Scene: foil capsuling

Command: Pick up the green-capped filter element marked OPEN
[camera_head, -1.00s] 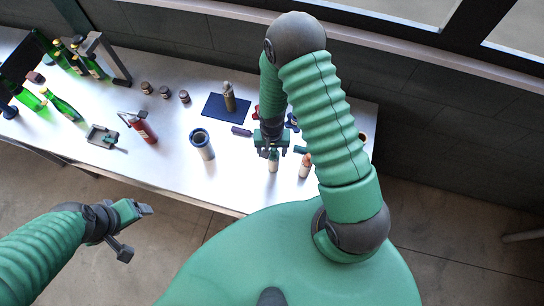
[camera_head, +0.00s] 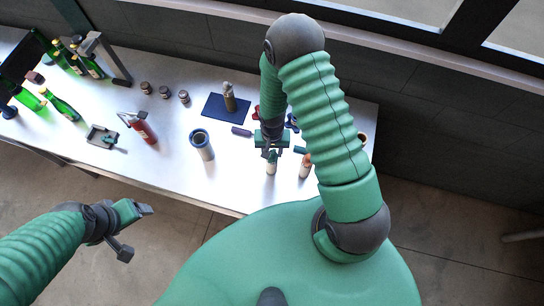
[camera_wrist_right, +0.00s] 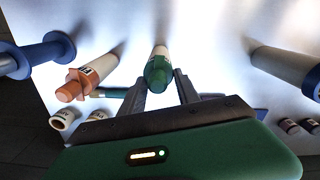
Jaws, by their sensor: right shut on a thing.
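The green-capped filter element (camera_wrist_right: 158,72) has a white body and stands between the fingers of my right gripper (camera_wrist_right: 160,92) in the right wrist view. Its marking is too small to read. In the head view its pale body (camera_head: 271,169) shows just below my right gripper (camera_head: 270,153), near the front edge of the table. The right gripper is shut on this element. An orange-capped element (camera_wrist_right: 88,78) stands beside it, apart from the gripper; it also shows in the head view (camera_head: 305,167). My left gripper (camera_head: 136,232) is open and empty, off the table's front edge.
A blue-rimmed cylinder (camera_head: 202,145) stands left of the right gripper. Behind are a dark mat (camera_head: 213,108) with a bottle-like piece (camera_head: 229,97) and small jars (camera_head: 164,92). A red tool (camera_head: 146,131) and green bottles (camera_head: 62,107) are further left.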

